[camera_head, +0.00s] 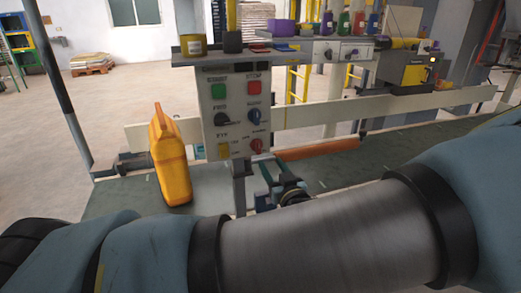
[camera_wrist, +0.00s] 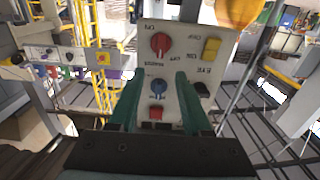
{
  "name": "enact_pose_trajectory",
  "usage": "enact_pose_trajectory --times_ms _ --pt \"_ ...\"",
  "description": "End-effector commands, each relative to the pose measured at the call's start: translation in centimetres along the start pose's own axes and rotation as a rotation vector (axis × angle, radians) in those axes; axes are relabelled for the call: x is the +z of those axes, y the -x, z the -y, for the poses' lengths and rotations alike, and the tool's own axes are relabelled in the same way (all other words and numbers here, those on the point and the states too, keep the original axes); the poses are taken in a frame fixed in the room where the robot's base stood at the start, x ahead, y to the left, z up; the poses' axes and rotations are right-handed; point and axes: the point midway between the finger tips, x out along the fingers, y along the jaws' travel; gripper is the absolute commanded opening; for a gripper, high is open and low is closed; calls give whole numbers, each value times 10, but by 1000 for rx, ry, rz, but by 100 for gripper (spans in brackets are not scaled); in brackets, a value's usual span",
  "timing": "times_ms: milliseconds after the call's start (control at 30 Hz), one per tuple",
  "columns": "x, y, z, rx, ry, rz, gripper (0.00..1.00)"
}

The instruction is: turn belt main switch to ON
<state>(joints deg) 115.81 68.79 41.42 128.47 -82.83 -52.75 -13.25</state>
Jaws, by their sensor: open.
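The control panel (camera_head: 235,118) is a pale upright box with buttons and knobs. Its red rotary knob (camera_head: 257,145) sits at the lower right, with small labels around it that are hard to read. The wrist view shows the panel upside down, with the red knob (camera_wrist: 160,43) beyond my fingertips. Its exact pointing direction is unclear. My gripper (camera_wrist: 158,80) is open, its two green fingers apart with nothing held between them. The blue knob (camera_wrist: 157,88) shows in the gap between the fingers. In the head view my gripper is low, in front of the panel's post.
A yellow selector (camera_head: 224,151), black knob (camera_head: 221,119), green button (camera_head: 218,91) and red button (camera_head: 252,90) share the panel. An orange jug (camera_head: 170,160) stands to its left. A shelf (camera_head: 270,55) with small items runs above. A pale rail passes behind.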

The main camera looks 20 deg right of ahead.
Motion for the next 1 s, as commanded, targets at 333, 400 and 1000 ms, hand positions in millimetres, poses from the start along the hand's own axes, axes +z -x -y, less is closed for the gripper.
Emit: enact_pose_trajectory --times_ms 333,400,1000 --pt "-4 -60 1 -3 -4 0 49" --pt "-3 -72 1 -3 -3 2 49" --pt "1 -103 1 -1 -2 5 49"
